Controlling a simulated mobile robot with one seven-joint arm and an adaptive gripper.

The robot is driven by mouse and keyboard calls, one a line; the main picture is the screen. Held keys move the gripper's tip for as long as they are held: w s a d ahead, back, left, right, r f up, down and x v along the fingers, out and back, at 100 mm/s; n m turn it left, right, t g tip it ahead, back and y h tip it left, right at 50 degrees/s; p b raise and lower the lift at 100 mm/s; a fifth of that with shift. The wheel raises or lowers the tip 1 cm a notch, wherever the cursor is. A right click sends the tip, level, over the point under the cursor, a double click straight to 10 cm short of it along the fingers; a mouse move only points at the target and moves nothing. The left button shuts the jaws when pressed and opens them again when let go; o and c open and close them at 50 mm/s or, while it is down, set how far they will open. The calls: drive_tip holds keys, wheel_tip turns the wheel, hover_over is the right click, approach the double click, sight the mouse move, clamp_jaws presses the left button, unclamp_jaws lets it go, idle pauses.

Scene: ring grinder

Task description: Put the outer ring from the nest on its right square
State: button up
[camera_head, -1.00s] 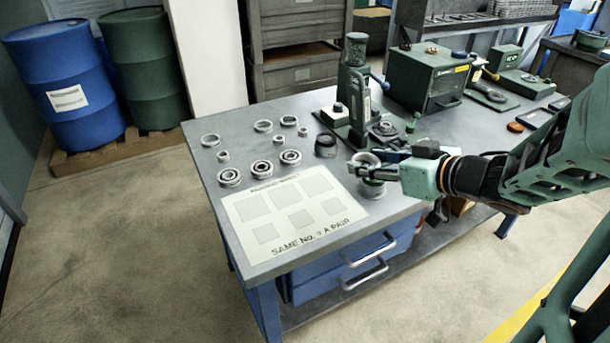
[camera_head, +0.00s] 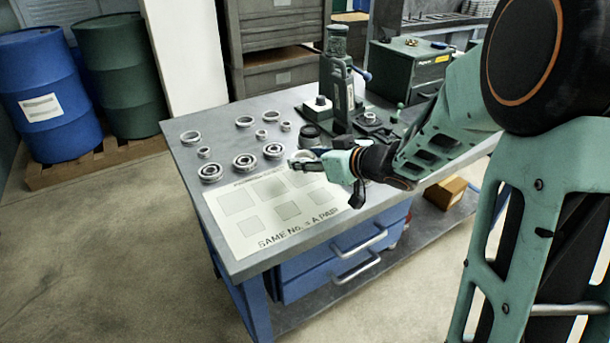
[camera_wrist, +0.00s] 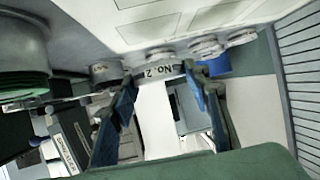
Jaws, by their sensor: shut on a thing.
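My gripper (camera_head: 306,163) is over the top right part of the white mat (camera_head: 262,206), which bears several grey squares and the words "SAME No. = A PAIR". In the wrist view my gripper (camera_wrist: 160,73) is shut on the outer ring (camera_wrist: 161,70), a grey band lettered "NO. 2" between the fingertips. The ring looks raised above the table. In the head view the ring is small and partly covered by the fingers. The mat also shows in the wrist view (camera_wrist: 125,20). Numbers on the squares are too small to read. The nest cannot be made out behind my arm.
Several bearings (camera_head: 245,162) and loose rings (camera_head: 190,136) stand on the table left of and behind the mat. A dark cup (camera_head: 310,135) and a green press (camera_head: 338,90) stand behind my gripper. The table's front left (camera_head: 225,250) is clear.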

sight(305, 179)
drive_tip(key=shift+w+a+f, duration=0.25)
drive_tip(key=shift+a+f, duration=0.05)
drive_tip(key=shift+f, duration=0.15)
drive_tip(key=shift+w+a+f+b, duration=0.15)
drive_tip(key=shift+f+b, duration=0.65)
drive_tip(key=shift+f, duration=0.85)
drive_tip(key=shift+f, duration=0.15)
drive_tip(key=o, duration=1.2)
drive_tip(key=shift+o, duration=0.2)
